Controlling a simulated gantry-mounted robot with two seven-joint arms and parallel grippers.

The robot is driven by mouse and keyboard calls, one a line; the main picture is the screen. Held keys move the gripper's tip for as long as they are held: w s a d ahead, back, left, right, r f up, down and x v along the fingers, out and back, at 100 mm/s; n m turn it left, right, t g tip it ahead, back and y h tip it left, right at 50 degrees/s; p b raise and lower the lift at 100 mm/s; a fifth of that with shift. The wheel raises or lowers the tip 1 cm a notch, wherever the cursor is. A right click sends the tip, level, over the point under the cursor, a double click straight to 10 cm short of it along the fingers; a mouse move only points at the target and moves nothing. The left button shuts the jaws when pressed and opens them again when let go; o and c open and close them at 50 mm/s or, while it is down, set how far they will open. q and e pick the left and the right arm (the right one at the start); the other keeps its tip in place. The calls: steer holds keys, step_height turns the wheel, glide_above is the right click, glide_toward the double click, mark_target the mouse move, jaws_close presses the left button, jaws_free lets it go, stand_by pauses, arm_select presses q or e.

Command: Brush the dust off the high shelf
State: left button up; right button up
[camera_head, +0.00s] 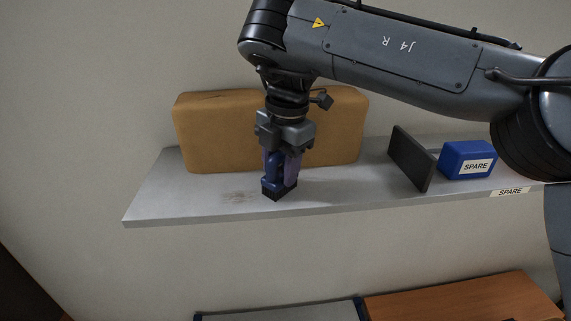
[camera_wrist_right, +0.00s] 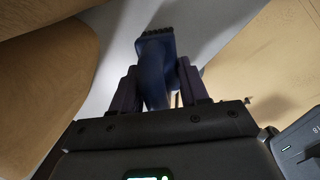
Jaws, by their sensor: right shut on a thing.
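The high shelf (camera_head: 150,198) is a pale grey board on the wall. A brownish patch of dust (camera_head: 238,197) lies on it near the front edge, left of the brush. My right gripper (camera_head: 281,165) points down over the shelf, shut on a blue brush (camera_head: 278,183) with dark bristles. The bristles are at or just above the shelf surface; I cannot tell if they touch. In the right wrist view the brush (camera_wrist_right: 154,65) sits between the two fingers (camera_wrist_right: 158,90), its bristles at the top. My left gripper is not in view.
A tan padded block (camera_head: 215,130) stands at the back of the shelf, close behind my right gripper. A dark upright plate (camera_head: 411,160) and a blue box marked SPARE (camera_head: 467,160) stand to the right. An orange-brown surface (camera_head: 465,300) lies below.

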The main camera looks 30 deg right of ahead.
steer(key=shift+w+a+r, duration=0.1)
steer(key=shift+w+a, duration=0.35)
steer(key=shift+a, duration=0.5)
steer(key=shift+w+a+f, duration=0.1)
steer(key=shift+w+a, duration=0.3)
steer(key=shift+a, duration=0.6)
steer(key=shift+w+a+r, duration=0.1)
steer(key=shift+w+a, duration=0.35)
steer(key=shift+a, duration=0.5)
steer(key=shift+a, duration=0.1)
steer(key=shift+w+a, duration=0.35)
steer(key=shift+a, duration=0.35)
steer(key=shift+w+a, duration=0.3)
steer(key=shift+a, duration=0.35)
steer(key=shift+a, duration=0.1)
